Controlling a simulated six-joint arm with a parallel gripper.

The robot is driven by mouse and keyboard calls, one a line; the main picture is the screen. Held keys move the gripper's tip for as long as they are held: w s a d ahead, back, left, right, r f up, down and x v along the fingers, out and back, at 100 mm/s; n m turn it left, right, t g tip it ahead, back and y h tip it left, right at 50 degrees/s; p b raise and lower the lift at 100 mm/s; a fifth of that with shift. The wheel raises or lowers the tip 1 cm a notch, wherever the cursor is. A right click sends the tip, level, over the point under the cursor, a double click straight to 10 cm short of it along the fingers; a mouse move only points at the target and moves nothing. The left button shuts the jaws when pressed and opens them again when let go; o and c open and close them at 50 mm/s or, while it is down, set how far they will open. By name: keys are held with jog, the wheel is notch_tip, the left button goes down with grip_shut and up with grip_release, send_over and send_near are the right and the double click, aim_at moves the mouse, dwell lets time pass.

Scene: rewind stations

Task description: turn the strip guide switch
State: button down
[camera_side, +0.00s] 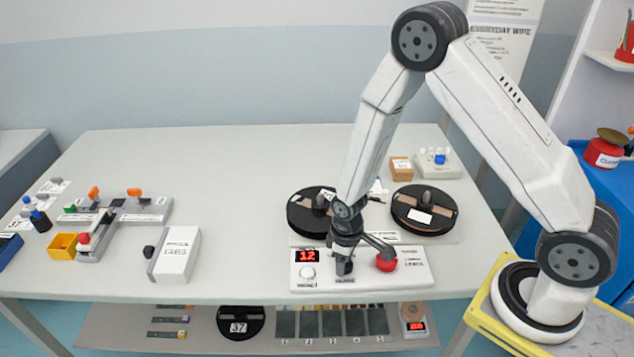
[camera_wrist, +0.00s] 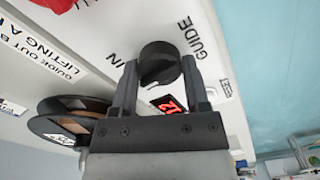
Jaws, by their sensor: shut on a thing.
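The strip guide switch is a round black knob (camera_wrist: 158,60) on the white control panel (camera_side: 412,276). In the wrist view the words GUIDE and IN are printed beside it. My gripper (camera_wrist: 158,76) has one finger on each side of the knob and is shut on it. In the side view my gripper (camera_side: 345,260) points down at the front middle of the panel, and it largely hides the knob there. The exact direction the knob points is hard to tell.
The panel also carries a red display (camera_side: 307,256) reading 12, a white knob (camera_side: 307,272) and a red knob (camera_side: 386,263). Two dark reels, left (camera_side: 304,222) and right (camera_side: 440,221), lie behind it. A white box (camera_side: 178,256) stands to the left, with clear table between.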

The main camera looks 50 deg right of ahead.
jog(key=n, duration=0.5)
dwell(0.6)
jog(key=shift+c, duration=0.5)
grip_release()
jog(key=shift+r, duration=3.9)
